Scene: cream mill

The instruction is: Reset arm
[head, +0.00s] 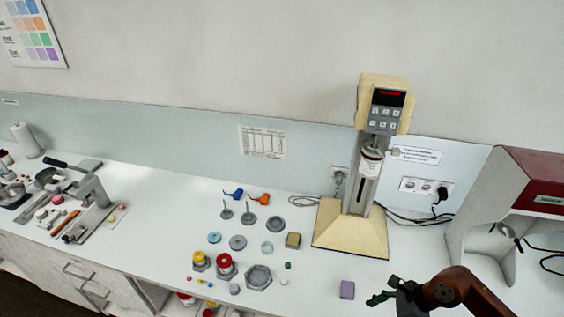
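My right arm comes in at the bottom right, and its dark gripper (378,291) is over the front edge of the white worktop. The fingers point left and look apart, with nothing seen between them. My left gripper is not in view. The cream mill (382,105) stands upright behind, with a keypad and red display on top and a broad cream base (350,240).
Several small parts, including a grey hex nut (258,277) and a yellow-brown block (293,240), lie left of the mill. A red-and-white cabinet (490,195) stands at the right. Tools and pans crowd the far left.

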